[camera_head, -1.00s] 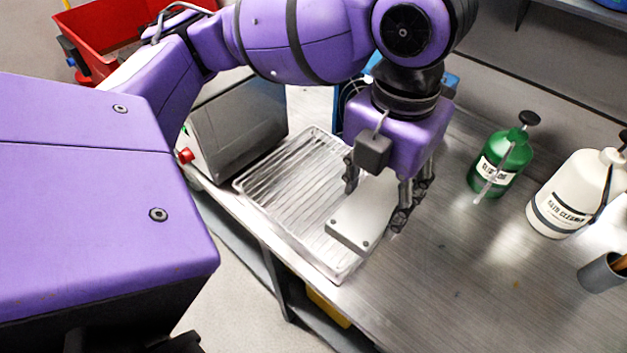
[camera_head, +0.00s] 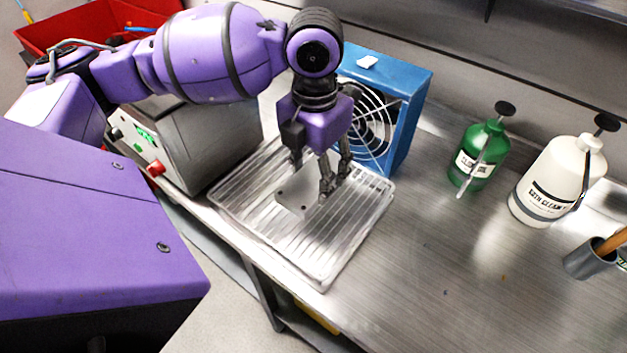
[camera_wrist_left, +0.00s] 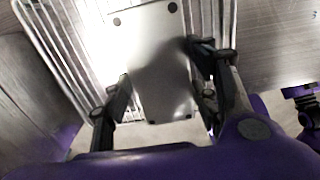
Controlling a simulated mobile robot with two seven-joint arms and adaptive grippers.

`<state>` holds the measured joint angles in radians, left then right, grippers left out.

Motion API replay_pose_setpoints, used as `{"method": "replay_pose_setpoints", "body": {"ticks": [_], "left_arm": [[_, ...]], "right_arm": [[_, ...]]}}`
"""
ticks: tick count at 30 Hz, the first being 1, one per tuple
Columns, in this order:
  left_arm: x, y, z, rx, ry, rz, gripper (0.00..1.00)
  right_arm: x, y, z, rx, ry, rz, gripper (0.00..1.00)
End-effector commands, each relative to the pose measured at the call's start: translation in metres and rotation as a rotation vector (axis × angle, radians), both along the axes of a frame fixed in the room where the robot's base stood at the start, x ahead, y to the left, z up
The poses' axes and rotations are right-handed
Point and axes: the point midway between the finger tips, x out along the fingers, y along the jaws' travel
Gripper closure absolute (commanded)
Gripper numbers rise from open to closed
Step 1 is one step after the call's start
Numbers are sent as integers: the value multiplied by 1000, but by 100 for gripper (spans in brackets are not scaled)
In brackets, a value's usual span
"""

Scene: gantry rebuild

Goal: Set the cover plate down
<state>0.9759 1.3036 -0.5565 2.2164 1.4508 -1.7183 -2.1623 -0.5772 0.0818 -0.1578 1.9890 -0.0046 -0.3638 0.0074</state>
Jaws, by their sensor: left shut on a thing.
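The cover plate (camera_head: 291,197) is a flat grey metal plate with dark holes near its corners. My left gripper (camera_head: 312,182) is shut on it, one finger on each side. In the left wrist view the plate (camera_wrist_left: 158,60) lies between the two fingers of the gripper (camera_wrist_left: 165,92). The plate is over the ribbed metal drying tray (camera_head: 335,240), near its middle. I cannot tell whether it touches the ribs. The tray's bars (camera_wrist_left: 65,50) also show behind the plate in the left wrist view.
A blue fan box (camera_head: 412,110) stands behind the tray, and a grey machine (camera_head: 215,140) stands left of it. A green bottle (camera_head: 478,152), a white bottle (camera_head: 556,180) and a grey cup (camera_head: 590,258) stand at the right. The bench between is mostly clear.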

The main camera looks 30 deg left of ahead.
Motion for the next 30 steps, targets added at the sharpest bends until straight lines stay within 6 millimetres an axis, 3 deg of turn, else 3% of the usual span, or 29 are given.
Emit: {"method": "replay_pose_setpoints", "body": {"ticks": [10,22,23,27,30], "left_arm": [[4,7,-37,2,-1,0,100],[4,7,-41,1,-3,0,100],[4,7,-42,2,-1,0,44],[4,7,-42,2,-1,0,27],[4,7,-42,2,-1,0,27]], "right_arm": [[0,0,-3,0,1,0,60],[1,1,-2,2,0,-2,60],[0,1,-3,1,0,-3,60],[0,1,-4,1,3,-3,60],[-1,1,-5,2,5,-2,60]]}}
